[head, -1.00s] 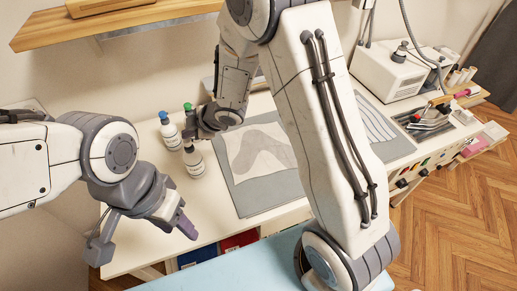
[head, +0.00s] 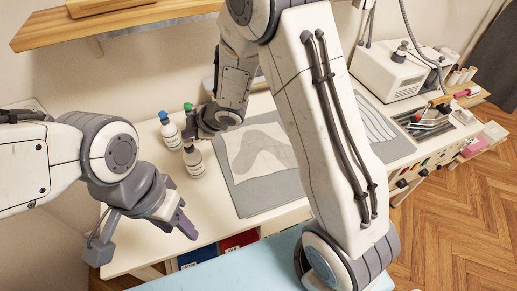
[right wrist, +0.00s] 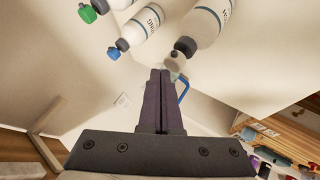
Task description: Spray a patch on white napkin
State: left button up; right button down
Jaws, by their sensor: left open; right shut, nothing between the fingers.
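A white bottle with a blue cap (head: 170,131) and a white bottle with a dark top (head: 194,161) stand upright at the table's left. A green cap (head: 188,107) shows just behind them. My right gripper (head: 194,133) is beside these bottles, partly hidden by its own arm. In the right wrist view its fingers (right wrist: 160,88) are shut and empty, with the dark-topped bottle (right wrist: 207,24) just beyond the tips. My left gripper (head: 142,232) is open and empty over the table's front left corner. The white napkin (head: 241,145) with a grey shape lies flat on a grey mat (head: 252,204).
A wooden shelf (head: 130,27) hangs above the table's back left. A white machine (head: 388,72) and a tool tray (head: 428,122) are at the right. My right arm crosses above the table and hides part of the mat. Bare tabletop lies left of the mat.

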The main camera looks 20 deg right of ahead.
aim_at(190, 141)
jog(key=shift+f, duration=0.1)
jog(key=shift+f+b, duration=0.35)
jog(key=shift+b, duration=0.05)
dwell(0.4)
jog(key=shift+r+p, duration=0.45)
jog(key=shift+r, duration=0.15)
notch_tip(190, 141, up, 6)
jog(key=p, duration=0.5)
jog(key=shift+p, duration=0.4)
